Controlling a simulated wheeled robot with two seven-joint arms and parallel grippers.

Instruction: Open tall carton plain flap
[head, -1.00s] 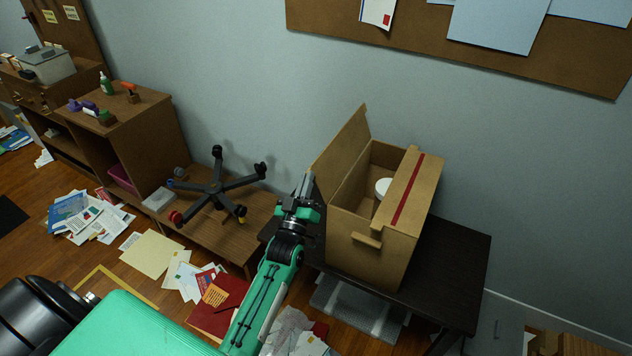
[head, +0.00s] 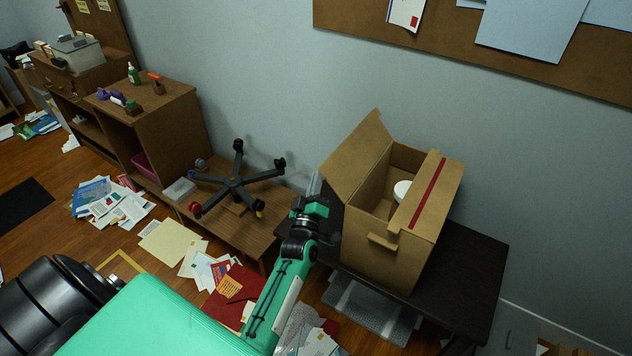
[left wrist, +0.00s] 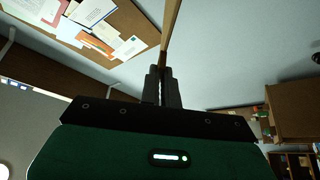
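The tall cardboard carton (head: 375,259) stands upright on a dark table. Its plain flap (head: 357,155) on the left is raised and leans outward to the left. The flap with the red stripe (head: 424,205) lies over the right part of the top. The opening between them shows a white round item (head: 401,190) inside. My left gripper (head: 315,183) is beside the plain flap's left corner, its fingers pointing up. In the left wrist view the fingers (left wrist: 161,86) are close together, with a thin brown edge just beyond their tips. I see no clear grip on the flap. My right gripper is out of view.
The dark table (head: 462,272) has bare room right of the carton. A low wooden surface with an upturned chair base (head: 235,182) is to the left. Papers (head: 110,203) litter the floor. The wall and a corkboard (head: 350,16) are behind.

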